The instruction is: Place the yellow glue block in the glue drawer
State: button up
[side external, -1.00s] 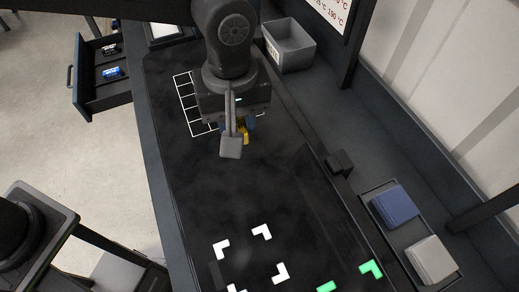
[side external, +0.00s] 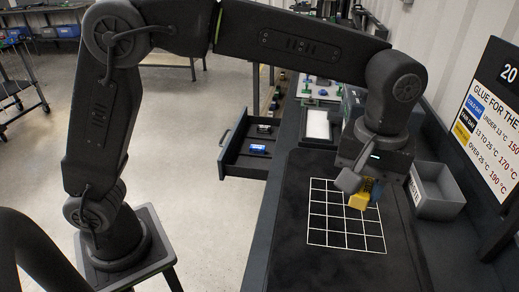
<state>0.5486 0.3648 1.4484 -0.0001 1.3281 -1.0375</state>
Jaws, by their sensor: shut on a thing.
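The yellow glue block (side external: 359,201) is in my gripper (side external: 362,188), over the white grid at the right of the side external view. My gripper is shut on it, and the fingers hide part of it. I cannot tell its exact height above the mat. A small blue part shows beside the block at the fingers. The open glue drawer (side external: 226,160) sticks out from the bench to the left of my gripper. It holds a blue block (side external: 258,149) and a dark and white block (side external: 264,129).
The white grid (side external: 345,244) is marked on the dark mat. A grey bin (side external: 438,190) stands right of my gripper. A white pad in a tray (side external: 318,124) lies behind the mat, near the drawer. A glue temperature sign (side external: 492,110) stands at the right.

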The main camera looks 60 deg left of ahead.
jog(key=w+a+m, duration=0.3)
jog(key=w+a, duration=0.3)
jog(key=a, duration=0.5)
jog(key=w+a+m, duration=0.4)
jog(key=w+a, duration=0.2)
jog(key=a, duration=0.5)
jog(key=s+a+m, duration=0.1)
jog(key=a+m, duration=0.7)
jog(key=a, duration=1.9)
jog(key=f, duration=3.2)
jog(key=shift+s+d+f, duration=0.1)
jog(key=shift+d+f, duration=0.1)
jog(key=shift+f, duration=0.15)
jog(key=shift+f, duration=0.1)
jog(key=o, duration=0.5)
jog(key=shift+c, duration=0.2)
jog(key=o, duration=0.5)
jog(key=shift+c, duration=0.2)
